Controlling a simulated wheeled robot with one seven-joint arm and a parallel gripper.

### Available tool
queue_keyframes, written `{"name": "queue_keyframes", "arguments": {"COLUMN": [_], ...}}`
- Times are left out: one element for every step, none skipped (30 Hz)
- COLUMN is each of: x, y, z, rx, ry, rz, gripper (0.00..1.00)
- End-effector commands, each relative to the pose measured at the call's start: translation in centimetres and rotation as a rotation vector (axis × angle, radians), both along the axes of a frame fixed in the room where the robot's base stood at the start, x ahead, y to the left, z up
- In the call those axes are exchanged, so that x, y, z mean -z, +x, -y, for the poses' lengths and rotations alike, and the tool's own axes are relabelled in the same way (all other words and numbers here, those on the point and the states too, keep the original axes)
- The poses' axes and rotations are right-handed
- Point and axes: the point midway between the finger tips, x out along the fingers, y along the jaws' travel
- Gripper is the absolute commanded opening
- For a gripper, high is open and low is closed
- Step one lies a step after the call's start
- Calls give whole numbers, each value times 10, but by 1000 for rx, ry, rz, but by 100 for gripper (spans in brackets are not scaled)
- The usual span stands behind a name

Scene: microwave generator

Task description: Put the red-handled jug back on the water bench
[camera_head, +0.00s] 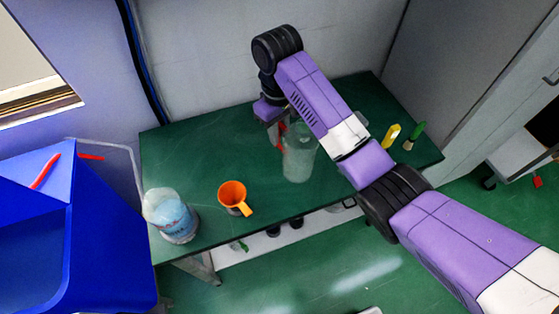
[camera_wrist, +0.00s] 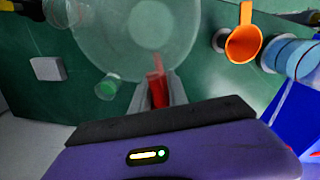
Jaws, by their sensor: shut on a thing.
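The red-handled jug (camera_head: 299,160) is a clear, see-through vessel over the green bench (camera_head: 195,148) in the head view. Its red handle is on its left side, partly behind my arm. In the wrist view the jug's round clear body (camera_wrist: 120,28) fills the upper middle, seen from above. My gripper (camera_wrist: 160,92) is shut on the jug's red handle (camera_wrist: 158,88), one finger on each side. The gripper is mostly hidden by my arm in the head view. I cannot tell whether the jug's base touches the bench top.
An orange cup (camera_head: 232,195) and a clear container with blue contents (camera_head: 172,217) stand at the bench's left. A yellow item (camera_head: 391,136) and a green-topped bottle (camera_head: 413,136) stand at the right. A blue bin (camera_head: 100,260) is at the left. Bench space between cup and jug is clear.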

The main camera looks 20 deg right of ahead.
Motion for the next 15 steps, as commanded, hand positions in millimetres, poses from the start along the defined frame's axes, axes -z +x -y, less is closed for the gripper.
{"name": "queue_keyframes", "arguments": {"x": [15, 21, 26, 31, 36, 42, 45, 48, 51, 53, 54, 57, 60, 64, 70], "y": [-1, -1, -1, -1, -1, -1, -1, 0, 0, 0, 0, 0, 0, -1, -1], "z": [0, 1, 1, 1, 1, 1, 1, 1, 1, 1, 1, 1, 1, 1, 1], "rx": [2, 2, 2, 2, 2, 2, 2, 1, 1, 1, 1, 1, 1, 1, 1], "ry": [-1, -2, -2, -2, -3, -3, -2, -2, -2, -2, -2, -2, -2, -2, -2], "rz": [-5, -4, -6, -6, -4, -4, -3, -1, -1, -2, -2, -1, -1, -3, -3], "gripper": [0, 0, 0, 0, 0, 0, 0, 0, 0, 0, 0, 0, 0, 0, 0]}}
